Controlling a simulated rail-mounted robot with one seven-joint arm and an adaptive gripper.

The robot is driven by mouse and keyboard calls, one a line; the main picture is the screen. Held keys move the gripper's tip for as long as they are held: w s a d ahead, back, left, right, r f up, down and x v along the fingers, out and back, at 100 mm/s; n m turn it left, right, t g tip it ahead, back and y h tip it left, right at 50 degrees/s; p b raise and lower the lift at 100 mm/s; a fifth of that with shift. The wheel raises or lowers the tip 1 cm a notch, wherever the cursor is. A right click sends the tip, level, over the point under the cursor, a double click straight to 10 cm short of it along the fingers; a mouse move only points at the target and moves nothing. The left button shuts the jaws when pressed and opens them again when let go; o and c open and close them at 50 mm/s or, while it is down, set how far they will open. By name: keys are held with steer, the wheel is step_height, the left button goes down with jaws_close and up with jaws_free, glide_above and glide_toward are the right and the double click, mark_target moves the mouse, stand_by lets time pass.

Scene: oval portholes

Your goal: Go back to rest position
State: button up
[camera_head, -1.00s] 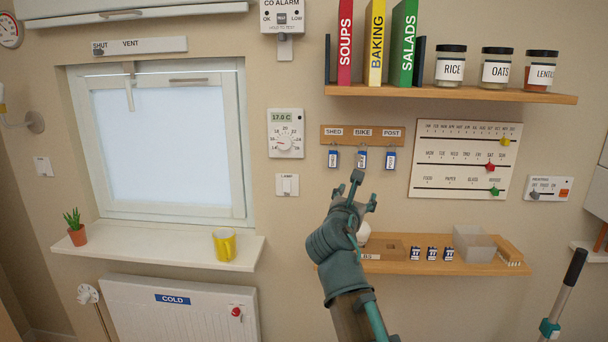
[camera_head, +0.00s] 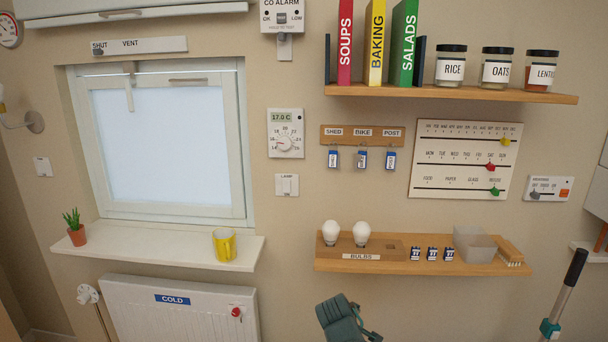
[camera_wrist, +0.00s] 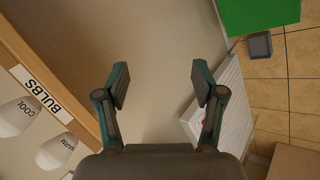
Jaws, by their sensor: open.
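My gripper (camera_wrist: 160,88) is open and empty in the wrist view, its two fingers spread apart with wall and floor beyond them. The lower shelf (camera_head: 340,266) holds a wooden bulb tray labelled BULBS with two white bulbs (camera_head: 331,232). In the wrist view the tray's label (camera_wrist: 40,95) and the bulbs, marked COOL and WARM, show at the left.
Three tagged keys hang on the wooden key rack (camera_head: 362,132). A grey bin (camera_head: 474,246) and small battery-like items (camera_head: 432,254) sit on the lower shelf. A yellow mug (camera_head: 224,246) stands on the sill. The radiator (camera_head: 180,308) is low left. A pole (camera_head: 565,295) leans at right.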

steer(key=s+d+f+m+g+y, duration=0.1)
steer(key=s+f+m+g, duration=0.3)
steer(key=s+f, duration=0.65)
steer(key=s+d+f+m+g, duration=0.1)
steer(key=s+f+m+g, duration=0.35)
steer(key=f, duration=1.05)
steer(key=s+f+g, duration=0.2)
steer(key=s+f, duration=0.3)
steer(key=s, duration=0.5)
steer(key=s+d+f+m+g+y, duration=0.1)
steer(key=s+f, duration=0.4)
steer(key=s, duration=0.5)
steer(key=s+d+f+m+g+y, duration=0.1)
steer(key=s+f+g, duration=0.1)
steer(key=s+f, duration=0.4)
steer(key=s, duration=0.4)
steer(key=shift+d+g, duration=0.2)
steer(key=shift+g, duration=0.15)
